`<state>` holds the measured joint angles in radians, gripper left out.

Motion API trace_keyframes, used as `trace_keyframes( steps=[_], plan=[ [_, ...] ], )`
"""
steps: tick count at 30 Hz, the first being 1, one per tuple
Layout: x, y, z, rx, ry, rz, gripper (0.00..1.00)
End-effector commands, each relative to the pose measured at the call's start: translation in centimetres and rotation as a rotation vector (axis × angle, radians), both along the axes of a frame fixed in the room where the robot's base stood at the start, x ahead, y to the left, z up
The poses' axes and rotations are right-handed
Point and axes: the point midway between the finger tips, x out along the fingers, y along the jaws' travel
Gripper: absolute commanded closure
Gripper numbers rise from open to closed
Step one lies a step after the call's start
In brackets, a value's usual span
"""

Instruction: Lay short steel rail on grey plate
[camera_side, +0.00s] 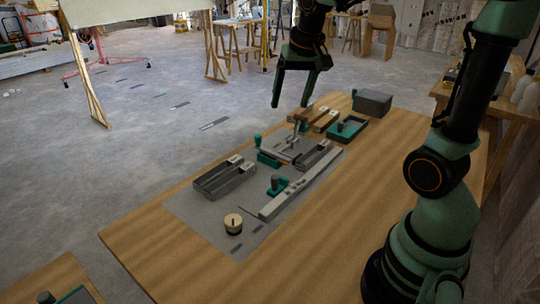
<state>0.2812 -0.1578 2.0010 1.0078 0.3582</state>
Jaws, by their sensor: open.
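My gripper (291,104) hangs above the far part of the bench, its two dark green fingers apart with nothing between them. Below it is a grey plate (291,144) with a teal block and a green knob at its left. A short pale bar (275,154), which looks like the short steel rail, lies along the plate's near edge; I cannot tell whether it rests on the plate. A longer pale rail (300,185) lies nearer, on the grey mat. My gripper is clear of all of them.
A grey two-channel tray (224,181) stands left and a smaller grey tray (319,156) right of the plate. Wooden blocks (325,121), a teal tray (347,131) and a dark grey box (371,103) stand behind. A round knob (233,223) stands in front. The near bench is bare.

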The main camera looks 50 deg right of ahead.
Motion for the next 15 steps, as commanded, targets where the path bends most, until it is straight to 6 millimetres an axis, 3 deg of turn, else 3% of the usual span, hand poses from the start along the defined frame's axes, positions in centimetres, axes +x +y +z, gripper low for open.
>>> trace_keyframes(
  steps=[1,6,9,15],
  plan=[
    [-1.0,1.9,0.5,-0.021,-0.027,0.082,0.23],
    [-4.4,6.6,0.6,-0.086,-0.097,0.334,0.23],
    [-6.1,8.5,0.1,-0.119,-0.133,0.456,0.23],
    [-8.0,10.4,-0.7,-0.16,-0.175,0.594,0.23]
  ],
)
